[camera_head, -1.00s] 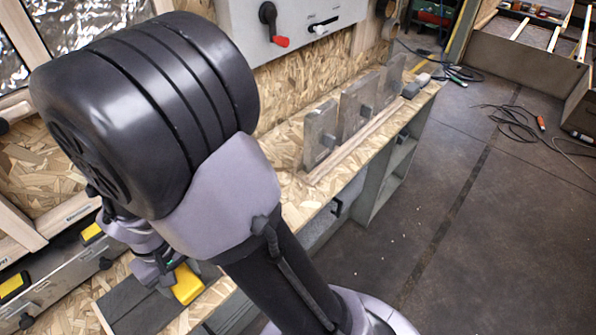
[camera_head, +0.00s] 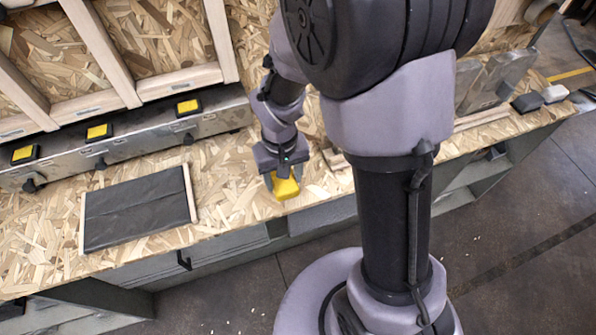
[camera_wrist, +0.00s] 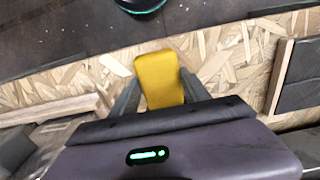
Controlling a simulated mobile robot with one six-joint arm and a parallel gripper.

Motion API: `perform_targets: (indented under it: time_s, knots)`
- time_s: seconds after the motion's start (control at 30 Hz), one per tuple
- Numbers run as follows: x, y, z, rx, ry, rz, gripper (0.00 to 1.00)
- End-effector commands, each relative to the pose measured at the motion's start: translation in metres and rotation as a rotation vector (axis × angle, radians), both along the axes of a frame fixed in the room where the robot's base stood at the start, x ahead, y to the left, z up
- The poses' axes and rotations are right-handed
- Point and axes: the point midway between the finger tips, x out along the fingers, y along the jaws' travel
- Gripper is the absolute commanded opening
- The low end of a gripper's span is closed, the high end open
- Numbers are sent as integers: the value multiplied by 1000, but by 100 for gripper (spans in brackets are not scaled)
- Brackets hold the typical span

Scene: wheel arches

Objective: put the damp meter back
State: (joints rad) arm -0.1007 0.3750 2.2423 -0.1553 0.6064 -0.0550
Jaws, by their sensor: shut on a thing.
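A yellow block-shaped thing, which I take to be the damp meter (camera_head: 286,188), is held between the fingers of my gripper (camera_head: 283,179) near the front edge of the wooden bench. In the wrist view the yellow meter (camera_wrist: 160,78) sits between the two grey fingers, its far end sticking out past them. My gripper (camera_wrist: 162,92) is shut on it, over or near the bench's chipboard top. Whether the meter touches the board cannot be told. Its face and any markings are hidden.
A dark mat (camera_head: 135,210) with pale wooden side strips lies on the bench (camera_head: 232,205) at left. Behind it runs a metal rail (camera_head: 140,143) with several yellow-and-black units and dark knobs. Grey upright plates (camera_head: 492,80) stand at right. Bare board lies between mat and gripper.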

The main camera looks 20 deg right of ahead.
Motion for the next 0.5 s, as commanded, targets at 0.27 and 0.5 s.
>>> perform_targets:
  time_s: [0.27, 0.5]
  knots:
    - [27, -36, -5, 0, 0, -2, 22]
    - [31, -41, -44, 0, 1, 1, 22]
